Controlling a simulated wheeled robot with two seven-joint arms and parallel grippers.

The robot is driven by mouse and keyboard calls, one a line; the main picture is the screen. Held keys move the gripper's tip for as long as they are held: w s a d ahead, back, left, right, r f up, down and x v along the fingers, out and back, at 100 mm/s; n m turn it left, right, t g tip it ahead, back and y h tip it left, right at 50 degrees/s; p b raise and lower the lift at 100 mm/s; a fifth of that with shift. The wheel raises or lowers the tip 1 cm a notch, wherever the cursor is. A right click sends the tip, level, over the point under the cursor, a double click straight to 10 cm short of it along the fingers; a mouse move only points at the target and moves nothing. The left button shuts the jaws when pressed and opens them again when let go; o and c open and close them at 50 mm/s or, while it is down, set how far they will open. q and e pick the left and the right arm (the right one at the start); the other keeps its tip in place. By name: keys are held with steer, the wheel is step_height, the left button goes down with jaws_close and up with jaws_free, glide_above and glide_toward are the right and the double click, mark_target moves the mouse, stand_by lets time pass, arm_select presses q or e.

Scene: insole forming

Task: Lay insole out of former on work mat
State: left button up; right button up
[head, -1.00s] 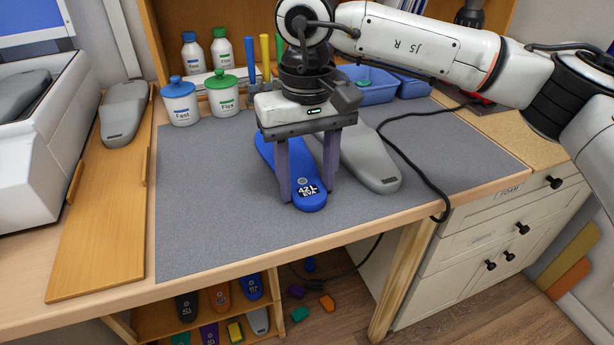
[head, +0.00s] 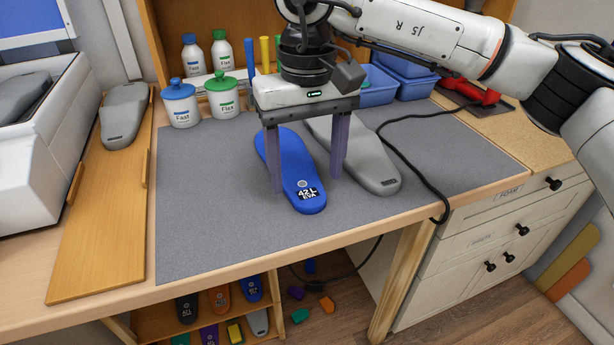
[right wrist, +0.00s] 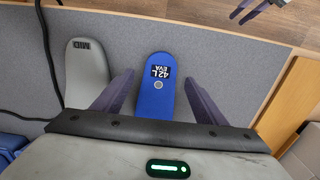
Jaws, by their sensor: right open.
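The blue insole (head: 292,165), marked "42 L EVA", lies flat on the grey work mat (head: 225,235). It also shows in the right wrist view (right wrist: 155,98). My right gripper (head: 307,188) is open above it, with one finger on each side and visible gaps to the insole. The former (head: 30,150), a white machine at the left edge, has a grey foot shape (head: 22,92) in it. My left gripper (right wrist: 248,12) shows only at the top edge of the right wrist view, its two fingers apart and empty.
A grey foot form (head: 372,165) lies on the mat close right of the insole. A black cable (head: 420,180) runs past it. Jars (head: 180,103) and blue bins (head: 375,85) stand behind. A wooden board (head: 105,220) lies left. The front-left mat is clear.

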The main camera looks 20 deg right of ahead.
step_height(320, 180, up, 10)
steer(key=shift+f+p, duration=0.25)
steer(key=shift+p, duration=0.15)
